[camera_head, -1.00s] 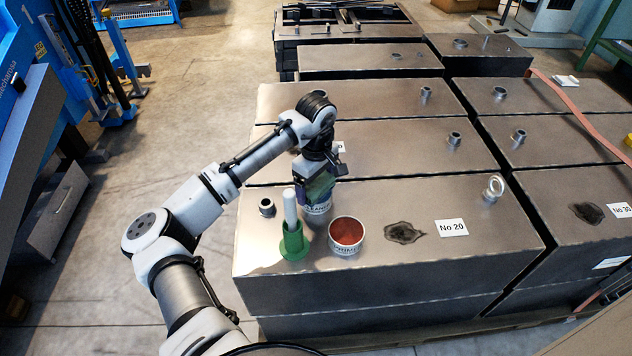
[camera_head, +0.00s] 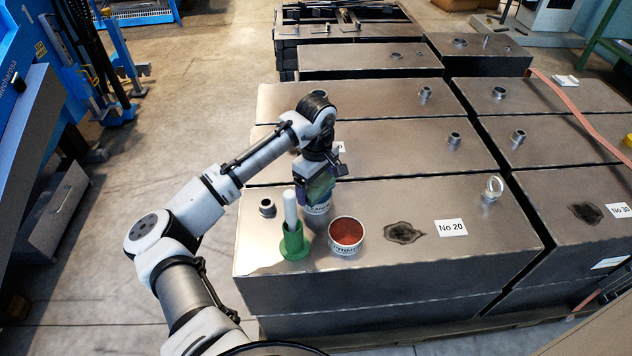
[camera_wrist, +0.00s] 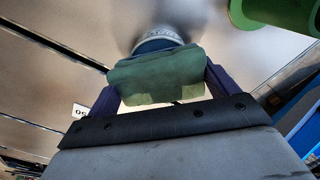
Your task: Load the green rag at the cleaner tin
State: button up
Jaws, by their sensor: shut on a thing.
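My gripper (camera_wrist: 158,88) is shut on the green rag (camera_wrist: 157,75), which hangs folded between its two purple fingers. In the head view the rag (camera_head: 319,188) is held low at the cleaner tin (camera_head: 317,210), on the steel block's top. The tin's white lettered side shows just below the rag. In the wrist view the tin (camera_wrist: 160,40) is partly hidden behind the rag. The rag overlaps the tin's near edge in the picture; I cannot tell whether they touch. The tin's opening is hidden.
A green holder (camera_head: 293,243) with a white stick stands left of the tin. An open tin with red contents (camera_head: 347,234) stands to its right. A dark stain (camera_head: 404,233) and a "No 20" label (camera_head: 451,228) lie farther right.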

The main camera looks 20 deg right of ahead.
aim_at(316, 181)
jog(key=shift+r+p, duration=3.4)
jog(key=shift+r, duration=0.05)
jog(key=shift+r, duration=0.1)
